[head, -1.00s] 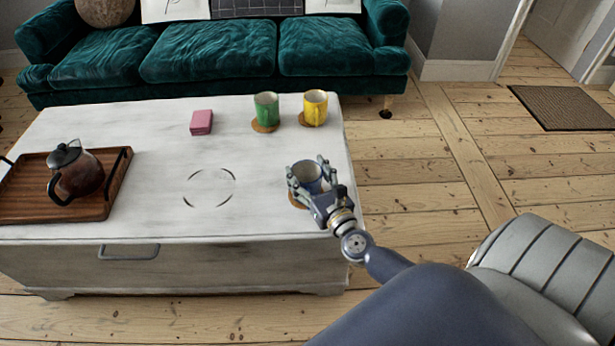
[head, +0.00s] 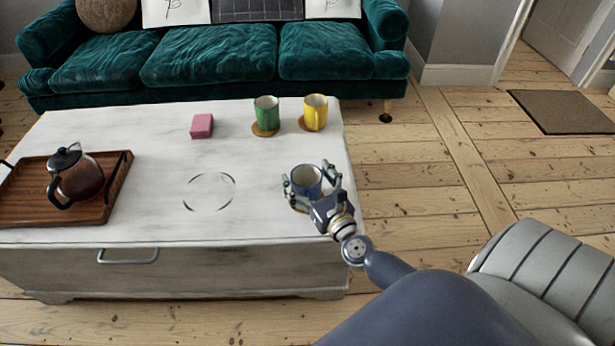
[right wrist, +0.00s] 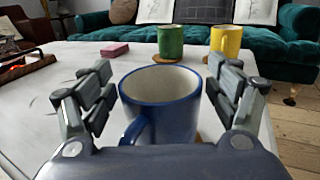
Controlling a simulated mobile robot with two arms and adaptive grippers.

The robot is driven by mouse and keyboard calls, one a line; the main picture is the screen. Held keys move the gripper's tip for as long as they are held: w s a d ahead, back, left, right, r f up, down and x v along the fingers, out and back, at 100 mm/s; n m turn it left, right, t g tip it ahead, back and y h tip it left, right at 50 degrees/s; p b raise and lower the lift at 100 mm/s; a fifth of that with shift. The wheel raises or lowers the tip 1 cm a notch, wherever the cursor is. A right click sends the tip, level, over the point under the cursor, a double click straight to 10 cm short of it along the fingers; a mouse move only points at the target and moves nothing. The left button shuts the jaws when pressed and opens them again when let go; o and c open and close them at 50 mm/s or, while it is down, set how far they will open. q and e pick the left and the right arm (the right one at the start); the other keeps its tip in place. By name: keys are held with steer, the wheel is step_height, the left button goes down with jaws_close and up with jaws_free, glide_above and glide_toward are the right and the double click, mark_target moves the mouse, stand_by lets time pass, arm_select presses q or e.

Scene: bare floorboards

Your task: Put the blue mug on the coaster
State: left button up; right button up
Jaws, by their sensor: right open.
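The blue mug (head: 306,182) stands upright near the right end of the white table, its cream inside showing. In the right wrist view the mug (right wrist: 165,112) is close in front, its handle towards me. A brown cork coaster (right wrist: 203,138) shows at the foot of the mug; the mug appears to stand on it, though its base is mostly hidden. My right gripper (head: 312,181) is open, with a finger on each side of the mug. In the right wrist view gaps show between the fingers and the mug. My left gripper is not in view.
A green mug (head: 266,110) and a yellow mug (head: 315,112) stand on coasters farther back. A pink block (head: 202,126) lies left of them. A wooden tray (head: 113,188) with a glass pot (head: 78,178) is at the left. The table's middle (head: 150,150) is clear.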

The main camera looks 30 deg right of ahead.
mark_target(313, 186)
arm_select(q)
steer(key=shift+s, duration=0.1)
arm_select(e)
steer(key=shift+r, duration=0.1)
steer(key=shift+s, duration=0.15)
steer(key=s, duration=0.3)
steer(key=shift+a, duration=0.2)
steer(key=s, duration=0.5)
steer(key=s+a+b, duration=0.1)
steer(key=s, duration=0.1)
steer(key=shift+s, duration=0.15)
steer(key=s+a+n+g+y, duration=0.3)
steer(key=a+n+y, duration=0.6)
steer(key=a+n, duration=1.15)
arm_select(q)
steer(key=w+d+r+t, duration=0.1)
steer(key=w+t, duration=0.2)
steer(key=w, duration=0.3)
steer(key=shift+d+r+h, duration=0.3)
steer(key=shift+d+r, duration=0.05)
arm_select(e)
steer(key=s+d+f+n+g+h, duration=0.2)
steer(key=d+n+g+h, duration=0.1)
steer(key=n, duration=0.6)
steer(key=s+d+f+n+g+h, duration=0.2)
steer(key=s+d+f+n+g, duration=0.1)
steer(key=n, duration=0.7)
steer(key=shift+d+f+g+h, duration=0.25)
steer(key=shift+d+g+h, duration=0.15)
steer(key=shift+d+g, duration=0.45)
